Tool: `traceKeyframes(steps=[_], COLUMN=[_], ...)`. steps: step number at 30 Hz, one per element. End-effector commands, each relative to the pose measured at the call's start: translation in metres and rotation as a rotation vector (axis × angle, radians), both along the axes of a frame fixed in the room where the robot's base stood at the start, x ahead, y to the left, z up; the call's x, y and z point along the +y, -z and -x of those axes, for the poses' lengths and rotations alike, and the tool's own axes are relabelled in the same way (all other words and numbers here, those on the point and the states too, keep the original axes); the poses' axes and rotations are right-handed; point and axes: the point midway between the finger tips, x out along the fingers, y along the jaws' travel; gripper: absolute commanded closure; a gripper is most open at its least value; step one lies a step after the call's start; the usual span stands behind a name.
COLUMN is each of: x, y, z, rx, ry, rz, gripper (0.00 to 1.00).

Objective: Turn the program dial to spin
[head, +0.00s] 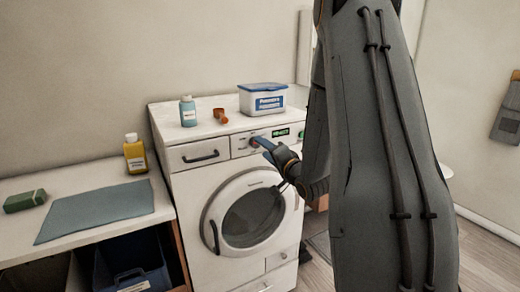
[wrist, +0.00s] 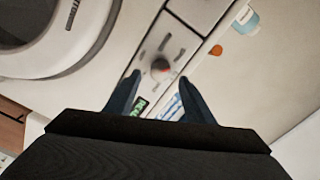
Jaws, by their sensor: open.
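The program dial (wrist: 160,68) is a small round grey knob with a red mark, on the washing machine's control panel (wrist: 172,45). Short dark marks surround it, too blurred to read. In the head view my gripper (head: 263,145) is in front of the panel and mostly covers the dial. In the wrist view the blue fingers of my gripper (wrist: 158,80) are apart, with the dial between their tips. I see no clear contact. A green-lit display (head: 281,132) is to the right of the dial in the head view. The washing machine (head: 190,190) has its round door shut.
On the machine's top stand a light-blue bottle (head: 188,112), an orange cup (head: 220,116) and a blue-lidded box (head: 262,99). The counter at left holds a yellow bottle (head: 135,155), a grey-blue mat (head: 95,212) and a green block (head: 25,201). A drawer (head: 199,154) is left of the panel.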

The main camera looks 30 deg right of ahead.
Motion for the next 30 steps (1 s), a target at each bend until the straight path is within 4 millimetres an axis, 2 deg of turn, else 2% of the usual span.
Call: traceKeyframes(steps=[3, 9, 25, 30], x=[-0.002, -0.002, -0.001, 0.010], y=[0.001, 0.000, 0.000, 0.008], z=[0.018, 0.034, 0.036, 0.031], rx=[-0.001, -0.001, 0.000, 0.077], ry=[0.003, 0.002, 0.001, 0.009], rz=[-0.001, -0.001, 0.001, 0.078], gripper=[0.51, 0.51, 0.51, 0.51])
